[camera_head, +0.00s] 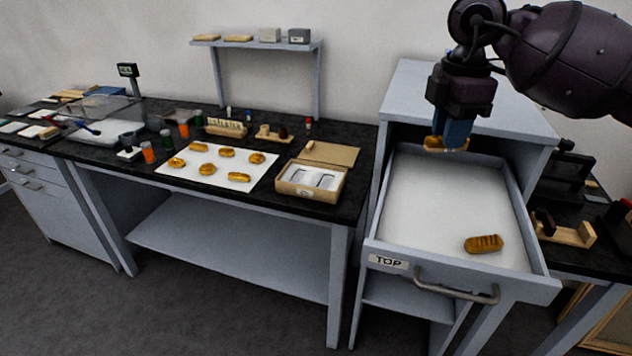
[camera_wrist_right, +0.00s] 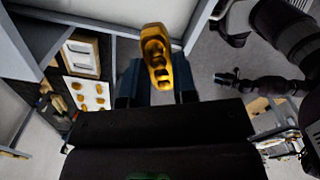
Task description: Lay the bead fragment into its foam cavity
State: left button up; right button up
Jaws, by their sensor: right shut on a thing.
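My right gripper (camera_head: 452,140) is shut on a gold bead fragment (camera_head: 436,143), held in the air above the back of the open drawer. An open cardboard box (camera_head: 297,190) with white foam (camera_head: 308,176) stands on the dark bench, left of the drawer. Dark outlines show in its foam; their exact shapes are too small to tell.
The drawer (camera_head: 430,205), labelled TOP, is pulled out and holds another ribbed gold fragment (camera_head: 484,243) near its front right. A white sheet (camera_head: 217,173) with several gold pieces lies left of the box. Small bottles and wooden holders stand behind the sheet.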

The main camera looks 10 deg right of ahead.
aim_at(298, 176)
jog(key=i+j+z, duration=0.2)
jog(key=z, duration=0.2)
jog(key=i+j+z, duration=0.15)
jog(key=j+z, duration=0.25)
jog(key=i+j+z, duration=0.15)
jog(key=j, duration=0.15)
jog(key=i+j+z, duration=0.1)
jog(key=j, duration=0.2)
jog(key=i+j, duration=0.1)
jog(key=j, duration=0.25)
jog(key=i+j, duration=0.15)
jog(key=j, duration=0.25)
jog(key=i+j, duration=0.15)
jog(key=j, duration=0.2)
jog(key=i+j+z, duration=0.1)
jog(key=j, duration=0.3)
jog(key=i+j, duration=0.1)
jog(key=j, duration=0.25)
jog(key=i+j, duration=0.1)
jog(key=j, duration=0.3)
